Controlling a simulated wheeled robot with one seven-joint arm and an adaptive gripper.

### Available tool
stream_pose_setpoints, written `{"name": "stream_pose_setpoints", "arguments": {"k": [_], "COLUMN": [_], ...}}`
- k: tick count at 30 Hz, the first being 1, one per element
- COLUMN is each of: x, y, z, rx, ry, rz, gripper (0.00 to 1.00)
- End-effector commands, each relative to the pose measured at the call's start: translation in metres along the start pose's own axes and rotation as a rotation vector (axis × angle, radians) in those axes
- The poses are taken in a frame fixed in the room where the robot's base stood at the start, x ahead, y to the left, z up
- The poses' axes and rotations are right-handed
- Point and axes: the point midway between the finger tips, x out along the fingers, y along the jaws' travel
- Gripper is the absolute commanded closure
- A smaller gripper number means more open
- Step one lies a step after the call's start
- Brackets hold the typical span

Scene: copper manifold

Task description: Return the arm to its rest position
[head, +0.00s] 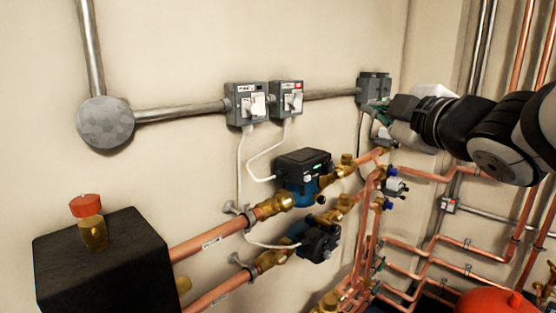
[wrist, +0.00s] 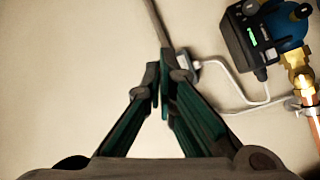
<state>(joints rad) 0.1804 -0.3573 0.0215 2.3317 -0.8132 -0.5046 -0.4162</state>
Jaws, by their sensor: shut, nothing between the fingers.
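My arm reaches in from the right side of the head view, with black joints and a pale wrist. My gripper (head: 375,108) is at its end, in front of the wall, overlapping the lower edge of a grey switch box (head: 374,84) in the picture. Whether it touches the box cannot be told. In the wrist view my gripper (wrist: 164,80) shows two dark green fingers that meet at their tips.
Two grey switch boxes (head: 245,103) (head: 287,98) sit on a wall conduit. Below are a pump with a lit display (head: 303,172), a second pump (head: 316,240) and copper pipes (head: 208,242). A black block (head: 105,265) stands lower left. A red vessel (head: 495,302) is lower right.

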Motion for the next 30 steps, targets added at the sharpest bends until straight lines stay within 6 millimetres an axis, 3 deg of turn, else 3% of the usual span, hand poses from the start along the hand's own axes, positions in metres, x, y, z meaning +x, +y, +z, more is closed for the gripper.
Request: {"name": "stream_pose_setpoints", "arguments": {"k": [5, 9, 12, 18, 21, 25, 30], "x": [-0.04, -0.083, -0.119, -0.194, -0.221, -0.243, -0.25], "y": [-0.025, -0.063, -0.099, -0.171, -0.195, -0.212, -0.218], "z": [0.048, 0.075, 0.084, 0.077, 0.067, 0.058, 0.055], "rx": [0.274, 0.507, 0.674, 0.961, 1.053, 1.116, 1.134], "ry": [-0.298, -0.518, -0.668, -0.928, -1.016, -1.084, -1.106], "rz": [-0.047, -0.111, -0.177, -0.341, -0.415, -0.475, -0.495], "gripper": [1.0, 1.0, 1.0, 1.0, 1.0, 1.0, 1.0]}}
